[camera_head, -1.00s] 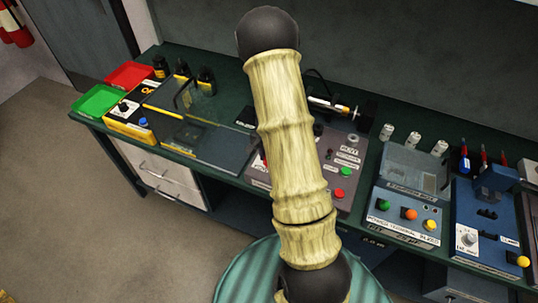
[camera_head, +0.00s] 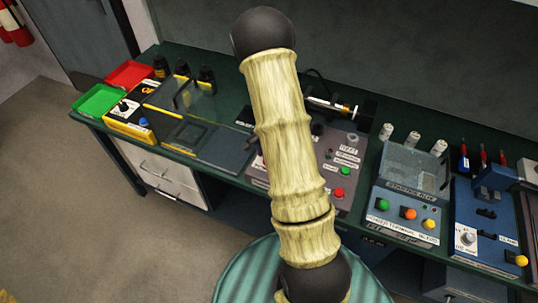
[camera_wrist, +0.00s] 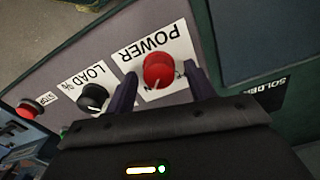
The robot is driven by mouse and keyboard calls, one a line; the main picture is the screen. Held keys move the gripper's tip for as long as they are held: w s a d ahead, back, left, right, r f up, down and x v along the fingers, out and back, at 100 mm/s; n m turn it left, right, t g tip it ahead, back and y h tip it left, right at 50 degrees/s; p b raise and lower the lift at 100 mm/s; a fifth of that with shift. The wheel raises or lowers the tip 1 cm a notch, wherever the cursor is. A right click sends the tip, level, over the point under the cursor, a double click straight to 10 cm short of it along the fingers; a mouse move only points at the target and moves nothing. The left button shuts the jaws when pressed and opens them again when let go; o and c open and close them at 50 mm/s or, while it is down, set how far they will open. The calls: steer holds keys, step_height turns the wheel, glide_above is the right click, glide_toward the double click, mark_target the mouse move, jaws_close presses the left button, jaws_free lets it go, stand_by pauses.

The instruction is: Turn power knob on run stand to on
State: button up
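The red power knob (camera_wrist: 158,69) sits on a white POWER label, which appears upside down, on the run stand's grey panel (camera_wrist: 200,20) in the wrist view. Its pale pointer line points down in the picture, slightly left. My gripper (camera_wrist: 161,80) is open, with one dark finger on each side of the knob and a visible gap on both sides. I cannot tell how deep the fingers reach. In the head view the run stand (camera_head: 348,150) is partly covered by my arm. My arm hides the power knob and gripper there.
A black LOAD knob (camera_wrist: 93,96) and a red STOP button (camera_wrist: 28,107) lie left of the power knob in the wrist view. A blue box with coloured buttons (camera_head: 405,225) stands right of the run stand, and a clear-lidded case (camera_head: 200,140) stands left.

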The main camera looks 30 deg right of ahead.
step_height(320, 180, up, 17)
steer(key=shift+r+b, duration=0.2)
steer(key=shift+b, duration=0.15)
stand_by(0.5)
stand_by(0.3)
steer(key=s+a+n+t, duration=0.2)
steer(key=s+a+n, duration=1)
steer(key=a, duration=0.1)
steer(key=shift+s+a+n+t, duration=0.3)
steer(key=shift+s+a+n, duration=0.05)
steer(key=shift+a+n, duration=0.05)
